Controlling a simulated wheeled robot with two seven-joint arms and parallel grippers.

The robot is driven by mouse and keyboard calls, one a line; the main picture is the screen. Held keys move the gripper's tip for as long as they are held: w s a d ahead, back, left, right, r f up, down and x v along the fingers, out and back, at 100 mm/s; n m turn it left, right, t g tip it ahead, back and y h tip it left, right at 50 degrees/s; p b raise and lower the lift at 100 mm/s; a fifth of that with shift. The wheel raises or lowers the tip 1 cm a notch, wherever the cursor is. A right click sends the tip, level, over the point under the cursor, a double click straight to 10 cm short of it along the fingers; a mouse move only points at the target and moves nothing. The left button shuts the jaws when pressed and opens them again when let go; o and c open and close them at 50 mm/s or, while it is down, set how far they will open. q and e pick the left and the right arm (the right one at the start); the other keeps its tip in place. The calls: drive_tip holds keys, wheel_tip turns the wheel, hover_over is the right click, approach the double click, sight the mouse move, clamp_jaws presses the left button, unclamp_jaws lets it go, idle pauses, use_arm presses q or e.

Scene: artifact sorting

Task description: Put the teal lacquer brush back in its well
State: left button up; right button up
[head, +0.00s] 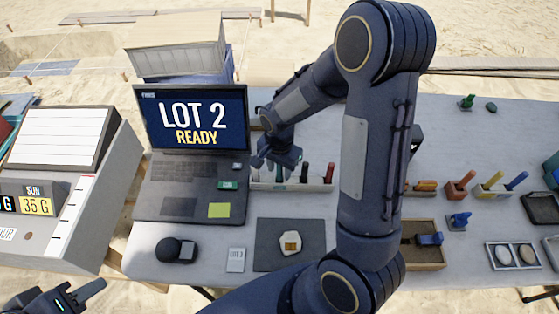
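A pale rack (310,187) with a row of wells stands right of the laptop, behind the grey mat. A slim teal-green handle (280,173), which looks like the teal lacquer brush, stands upright at the rack just under my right gripper (279,162). A dark green handle (304,173) and a red handle (331,171) stand upright to its right. My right gripper points down over the rack's left part; whether its fingers hold the teal handle is too small to tell. My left gripper (88,297) is low at the bottom left, away from the rack, partly cut off.
A laptop (190,170) reads "LOT 2 READY". A grey mat (268,253) with a pale piece (290,243) lies in front of the rack. A dark round-headed object (170,248) and a card (236,260) lie left of it. My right arm hides the table's middle.

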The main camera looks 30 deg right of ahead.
wheel_tip(320, 180, up, 11)
drive_tip(key=shift+f, duration=0.1)
drive_tip(key=shift+r, duration=0.75)
drive_tip(key=s+a+r+n+t+y, duration=0.2)
drive_tip(key=s+n, duration=0.3)
drive_tip(key=s, duration=0.3)
drive_tip(key=s+a+r+n+t+y, duration=0.1)
drive_tip(key=s+a+r+n+t, duration=0.1)
drive_tip(key=s+r+n, duration=0.3)
drive_tip(key=s+t, duration=0.1)
drive_tip(key=s, duration=0.3)
drive_tip(key=shift+n+t+y, duration=0.3)
drive_tip(key=shift+n+y, duration=0.1)
drive_tip(key=shift+c, duration=0.4)
